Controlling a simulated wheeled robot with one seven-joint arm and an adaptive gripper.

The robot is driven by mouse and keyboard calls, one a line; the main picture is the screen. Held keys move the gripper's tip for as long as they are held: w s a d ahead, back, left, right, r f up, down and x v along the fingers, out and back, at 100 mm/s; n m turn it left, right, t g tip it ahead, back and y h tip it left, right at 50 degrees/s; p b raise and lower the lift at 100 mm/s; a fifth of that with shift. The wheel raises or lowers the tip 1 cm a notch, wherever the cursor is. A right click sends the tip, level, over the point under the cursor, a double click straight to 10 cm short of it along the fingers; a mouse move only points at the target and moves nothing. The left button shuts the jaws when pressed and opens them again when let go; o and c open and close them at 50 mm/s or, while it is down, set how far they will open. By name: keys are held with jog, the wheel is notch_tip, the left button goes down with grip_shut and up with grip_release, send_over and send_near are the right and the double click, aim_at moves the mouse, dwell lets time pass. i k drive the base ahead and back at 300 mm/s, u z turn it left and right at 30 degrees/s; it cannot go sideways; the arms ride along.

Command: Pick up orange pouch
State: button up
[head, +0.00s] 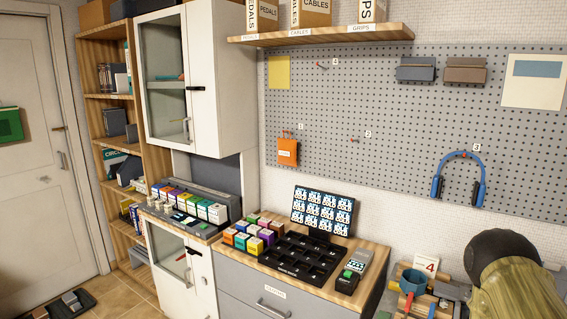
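The orange pouch (288,151) hangs flat on the grey pegboard (400,118), at the board's left side. It hangs from a small peg under a yellow sheet, with a small white label on its front. It is above the wooden counter and to the right of the white cabinet. Nothing covers it and nothing touches it apart from the board and peg. My gripper is not in view, so its opening and anything in it are hidden.
A wooden counter (330,292) below holds a black tray, colored boxes and a dark display (322,211). A wooden shelf (330,34) juts out above the pegboard. Blue headphones (473,159) hang at right. A dark and olive rounded shape, which I cannot identify, covers the lower right.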

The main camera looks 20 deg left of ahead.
aim_at(286, 148)
jog(key=z, duration=0.05)
jog(key=k, duration=0.65)
jog(key=u, duration=0.9)
jog(key=i, duration=0.65)
jog(key=u, duration=0.55)
jog(key=i, duration=0.65)
jog(key=z, duration=0.25)
